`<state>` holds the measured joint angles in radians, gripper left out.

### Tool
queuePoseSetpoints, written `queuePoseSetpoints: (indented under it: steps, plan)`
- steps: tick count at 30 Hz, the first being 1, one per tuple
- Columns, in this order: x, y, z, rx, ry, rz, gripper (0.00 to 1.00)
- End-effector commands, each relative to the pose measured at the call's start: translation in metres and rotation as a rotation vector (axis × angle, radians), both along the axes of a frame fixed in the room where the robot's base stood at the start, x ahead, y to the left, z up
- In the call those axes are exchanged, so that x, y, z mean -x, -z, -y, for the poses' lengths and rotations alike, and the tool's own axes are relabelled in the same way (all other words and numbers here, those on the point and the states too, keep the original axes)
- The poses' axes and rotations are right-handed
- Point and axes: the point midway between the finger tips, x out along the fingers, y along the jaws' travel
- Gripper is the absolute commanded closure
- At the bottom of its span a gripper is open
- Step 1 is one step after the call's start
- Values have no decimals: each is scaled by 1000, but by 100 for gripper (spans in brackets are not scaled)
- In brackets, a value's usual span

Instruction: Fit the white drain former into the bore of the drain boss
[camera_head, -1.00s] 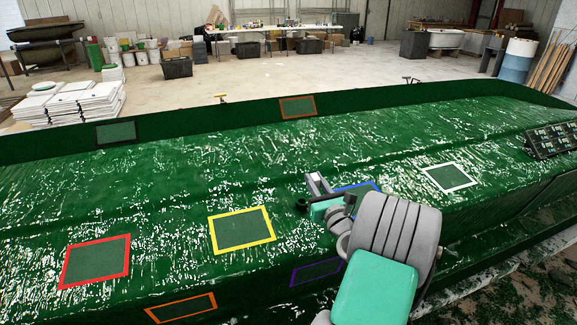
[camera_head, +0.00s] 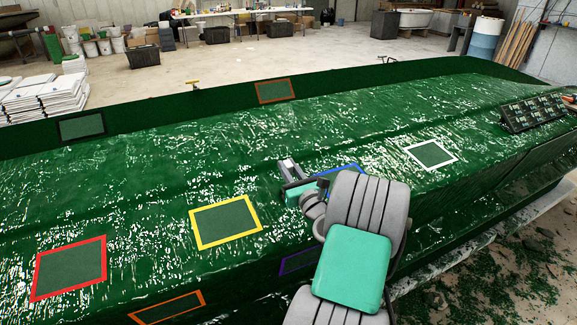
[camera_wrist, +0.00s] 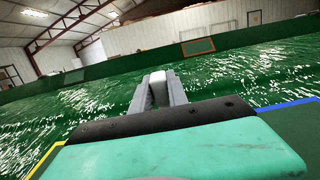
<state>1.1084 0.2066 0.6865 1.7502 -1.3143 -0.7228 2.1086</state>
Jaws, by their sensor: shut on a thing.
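My gripper (camera_head: 289,168) is over the green hull mould, between the yellow and blue outlined patches. In the wrist view its two grey fingers (camera_wrist: 158,90) are shut on the white drain former (camera_wrist: 158,78), a small pale rounded piece whose end shows between them. The fingers hide its sides.
The glossy mould carries flat outlined patches: yellow (camera_head: 225,222), red (camera_head: 69,268), white (camera_head: 431,154), and blue (camera_head: 338,172) partly hidden by my arm. A black tray of small parts (camera_head: 535,113) lies at the right. A raised green wall (camera_head: 180,108) runs along the back.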

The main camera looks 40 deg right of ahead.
Motion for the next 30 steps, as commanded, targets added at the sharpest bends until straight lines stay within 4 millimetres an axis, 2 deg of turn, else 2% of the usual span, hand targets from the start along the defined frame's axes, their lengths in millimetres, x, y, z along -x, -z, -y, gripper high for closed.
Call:
queuePoseSetpoints:
  steps: [1, 3, 9, 30]
  plan:
    - [-1, 11, 0, -1, 0, 0, 100]
    - [-2, 19, 1, 0, 1, 0, 100]
    - [-4, 30, 2, 1, 1, 1, 100]
    - [-4, 29, 2, 0, 1, -1, 100]
